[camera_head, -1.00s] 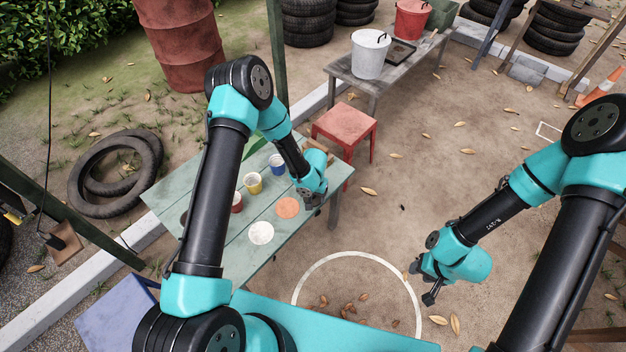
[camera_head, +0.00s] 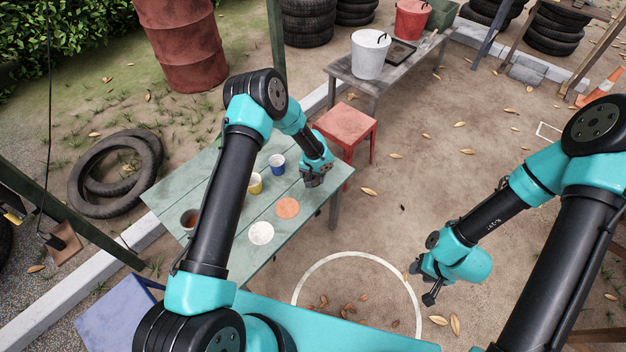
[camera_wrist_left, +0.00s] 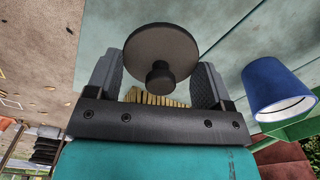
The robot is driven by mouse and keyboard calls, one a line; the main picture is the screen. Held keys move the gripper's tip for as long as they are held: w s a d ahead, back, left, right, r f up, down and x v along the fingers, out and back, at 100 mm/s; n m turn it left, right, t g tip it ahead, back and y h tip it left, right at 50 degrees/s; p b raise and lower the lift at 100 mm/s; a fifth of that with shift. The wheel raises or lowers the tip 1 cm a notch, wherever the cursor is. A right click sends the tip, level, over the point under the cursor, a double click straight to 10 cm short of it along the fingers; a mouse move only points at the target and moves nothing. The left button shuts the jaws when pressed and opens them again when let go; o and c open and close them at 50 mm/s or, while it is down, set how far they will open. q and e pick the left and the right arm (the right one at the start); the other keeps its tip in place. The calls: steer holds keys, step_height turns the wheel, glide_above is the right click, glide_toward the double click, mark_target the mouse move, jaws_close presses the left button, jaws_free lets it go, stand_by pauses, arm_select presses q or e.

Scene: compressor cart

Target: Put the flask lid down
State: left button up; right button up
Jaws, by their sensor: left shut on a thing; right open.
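My left gripper (camera_head: 312,180) is over the far right end of the green table (camera_head: 225,160). In the left wrist view my left gripper (camera_wrist_left: 160,88) is shut on a dark round disc with a small knob, which I take to be the flask lid (camera_wrist_left: 160,50). The disc sits between the two fingers. The green tabletop lies beyond it; I cannot tell whether the lid touches it. My right gripper (camera_head: 420,283) is open and empty, away from the table above the bare ground. I cannot make out the flask.
A blue cup (camera_head: 277,165), a yellow cup (camera_head: 255,184) and a brown cup (camera_head: 188,219) stand on the table. A white disc (camera_head: 261,233) and an orange disc (camera_head: 288,208) lie flat there. A red stool (camera_head: 346,123) stands just behind the right end.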

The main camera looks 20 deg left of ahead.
mark_target(313, 179)
arm_select(q)
steer(key=shift+w+a+f, duration=0.1)
steer(key=shift+w+f, duration=0.1)
steer(key=shift+w, duration=0.1)
steer(key=shift+f, duration=1.55)
steer(key=shift+f, duration=0.15)
steer(key=o, duration=0.9)
step_height(313, 179, up, 12)
steer(key=shift+r, duration=0.2)
